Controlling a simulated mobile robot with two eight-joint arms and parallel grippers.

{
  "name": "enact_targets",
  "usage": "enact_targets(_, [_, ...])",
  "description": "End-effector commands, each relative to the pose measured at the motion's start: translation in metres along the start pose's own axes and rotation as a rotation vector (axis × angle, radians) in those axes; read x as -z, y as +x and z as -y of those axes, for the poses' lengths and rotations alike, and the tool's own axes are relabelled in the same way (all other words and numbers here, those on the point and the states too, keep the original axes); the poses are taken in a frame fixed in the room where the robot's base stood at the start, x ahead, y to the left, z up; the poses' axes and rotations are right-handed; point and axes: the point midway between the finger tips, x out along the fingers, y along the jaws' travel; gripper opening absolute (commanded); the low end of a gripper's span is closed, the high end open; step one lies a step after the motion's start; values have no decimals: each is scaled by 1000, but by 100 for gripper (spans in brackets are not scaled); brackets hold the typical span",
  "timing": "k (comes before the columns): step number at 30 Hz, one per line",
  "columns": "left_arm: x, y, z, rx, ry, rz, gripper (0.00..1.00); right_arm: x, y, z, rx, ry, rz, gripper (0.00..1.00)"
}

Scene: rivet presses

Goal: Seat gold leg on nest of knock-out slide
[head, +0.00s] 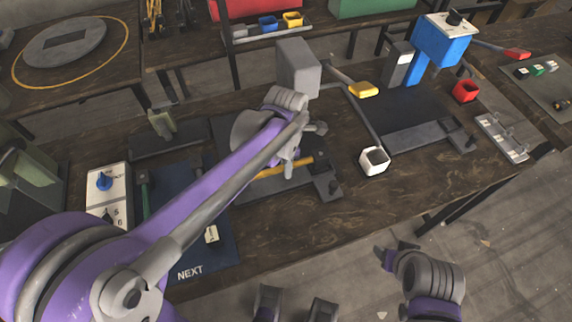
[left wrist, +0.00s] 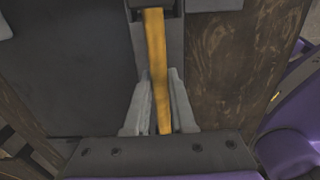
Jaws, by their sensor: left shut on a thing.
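The gold leg (head: 312,163) is a thin yellow bar above the grey base plate (head: 258,190) of the middle press. My left gripper (head: 290,168) is shut on it. In the left wrist view the leg (left wrist: 155,55) runs lengthwise between the two grey fingers (left wrist: 158,100). Its far end meets or overlaps a dark notched block at the top edge; whether it rests inside the notch is unclear. The dark block (head: 327,186) at the plate's right end may be the knock-out slide's nest. My right gripper (head: 397,253) appears open and empty, off the table's front edge.
The grey press head (head: 297,66) with a yellow-tipped lever (head: 363,90) stands behind my left gripper. A white cup (head: 374,164) is right of the plate. A blue press (head: 438,42) and red cup (head: 466,90) are farther right. A blue NEXT mat (head: 215,258) lies at front left.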

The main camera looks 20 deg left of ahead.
Motion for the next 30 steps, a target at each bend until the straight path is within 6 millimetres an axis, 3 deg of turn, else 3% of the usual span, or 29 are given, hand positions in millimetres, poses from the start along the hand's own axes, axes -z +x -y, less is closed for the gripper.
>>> enact_targets(29, [0, 14, 0, 0, 0, 0, 0, -5, 8, 0, 0, 0, 3, 61])
enact_targets(30, [0, 14, 0, 0, 0, 0, 28, -5, 8, 0, 0, 0, 3, 61])
